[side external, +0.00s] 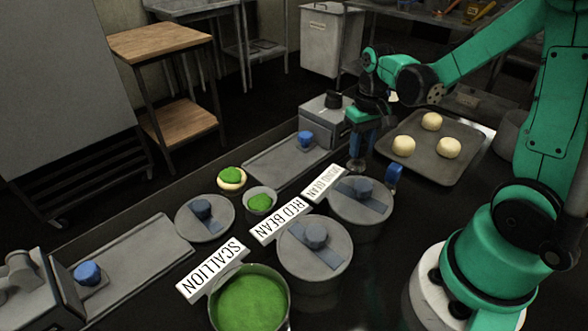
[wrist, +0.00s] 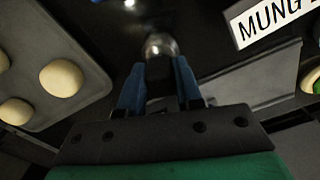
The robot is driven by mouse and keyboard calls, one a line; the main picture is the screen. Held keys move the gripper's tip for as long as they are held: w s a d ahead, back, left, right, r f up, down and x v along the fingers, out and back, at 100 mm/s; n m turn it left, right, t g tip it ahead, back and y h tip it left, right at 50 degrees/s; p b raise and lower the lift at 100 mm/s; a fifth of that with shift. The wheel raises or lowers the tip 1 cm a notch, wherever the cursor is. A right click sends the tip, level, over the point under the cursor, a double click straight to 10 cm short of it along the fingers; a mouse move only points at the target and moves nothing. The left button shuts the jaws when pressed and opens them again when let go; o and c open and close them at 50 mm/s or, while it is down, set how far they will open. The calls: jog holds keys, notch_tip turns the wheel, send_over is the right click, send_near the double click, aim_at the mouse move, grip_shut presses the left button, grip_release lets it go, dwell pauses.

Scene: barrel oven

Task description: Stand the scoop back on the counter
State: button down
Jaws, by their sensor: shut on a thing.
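My gripper (side external: 360,153) is pointed down at the counter behind the mung bean pot. In the wrist view its two blue fingers (wrist: 158,64) close on a small, shiny, rounded metal piece, which I take to be the scoop (wrist: 160,45). The fingers hide most of it. In the side view only a small bit shows under the fingertips, and I cannot tell whether it touches the counter. A separate blue object (side external: 394,177) stands right of the mung bean pot.
Lidded pots for red bean (side external: 340,246) and mung bean (side external: 376,210) stand close by. An open pot of green filling (side external: 250,300) is in front. A tray (side external: 467,150) with dough balls is right of the gripper. A label (side external: 323,183) reads mung bean.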

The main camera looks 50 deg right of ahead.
jog(key=shift+f, duration=0.5)
dwell(0.3)
jog(key=c, duration=0.5)
grip_release()
jog(key=shift+a+r, duration=0.1)
jog(key=shift+r, duration=2.7)
jog(key=a+r+n+t, duration=0.4)
jog(key=a+t, duration=0.3)
jog(key=a, duration=0.4)
jog(key=shift+s+a, duration=0.35)
jog(key=shift+s, duration=0.1)
